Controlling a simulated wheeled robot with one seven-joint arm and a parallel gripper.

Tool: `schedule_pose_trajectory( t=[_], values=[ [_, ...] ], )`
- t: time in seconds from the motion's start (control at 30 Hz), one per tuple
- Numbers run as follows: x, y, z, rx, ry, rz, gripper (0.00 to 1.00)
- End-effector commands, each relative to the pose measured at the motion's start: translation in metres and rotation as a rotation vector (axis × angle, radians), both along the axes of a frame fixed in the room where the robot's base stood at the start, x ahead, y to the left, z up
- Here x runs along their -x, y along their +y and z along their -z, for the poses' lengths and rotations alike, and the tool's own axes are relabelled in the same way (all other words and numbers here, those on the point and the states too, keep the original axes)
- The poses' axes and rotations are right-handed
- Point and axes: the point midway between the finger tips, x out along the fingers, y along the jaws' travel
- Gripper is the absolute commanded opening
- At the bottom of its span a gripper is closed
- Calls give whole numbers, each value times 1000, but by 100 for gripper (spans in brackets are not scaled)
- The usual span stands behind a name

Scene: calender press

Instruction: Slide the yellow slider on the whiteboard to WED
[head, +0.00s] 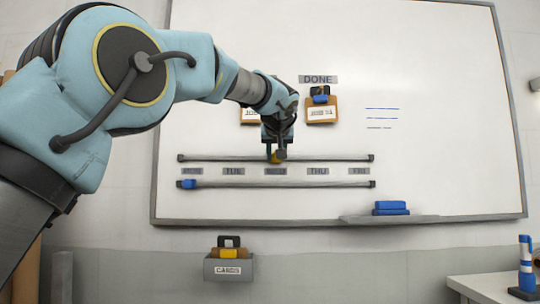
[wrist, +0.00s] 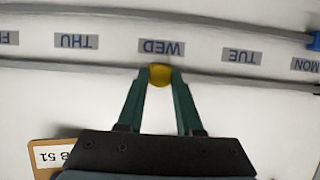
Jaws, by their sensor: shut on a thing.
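The yellow slider (wrist: 160,75) is between my gripper's fingertips (wrist: 160,78) in the wrist view, right by the WED label (wrist: 162,47). In the head view the yellow slider (head: 274,158) shows on the upper rail (head: 220,158), above the middle label (head: 276,171), partly covered by my gripper (head: 279,152). My gripper is shut on the slider. The whiteboard (head: 430,90) carries both rails and the row of day labels between them.
A blue slider (head: 188,184) sits at the left end of the lower rail (head: 290,184). A clipped card (head: 322,110) hangs under the DONE label (head: 318,79), with another partly hidden by my arm. A blue eraser (head: 390,207) lies on the ledge. A CARDS box (head: 229,268) hangs below the board.

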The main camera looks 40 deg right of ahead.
Motion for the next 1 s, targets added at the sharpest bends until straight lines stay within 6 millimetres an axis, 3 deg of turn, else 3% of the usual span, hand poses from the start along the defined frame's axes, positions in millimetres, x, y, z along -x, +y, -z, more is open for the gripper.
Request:
schedule_pose_trajectory(
  t=[0.23,0.27,0.5,0.77,1.0],
  values=[
    [0,0,0,1,-1,0,0],
    [0,0,0,1,-1,0,38],
    [0,0,0,1,-1,0,64],
    [0,1,0,1,0,1,64],
    [21,19,-10,3,-2,2,64]
  ],
)
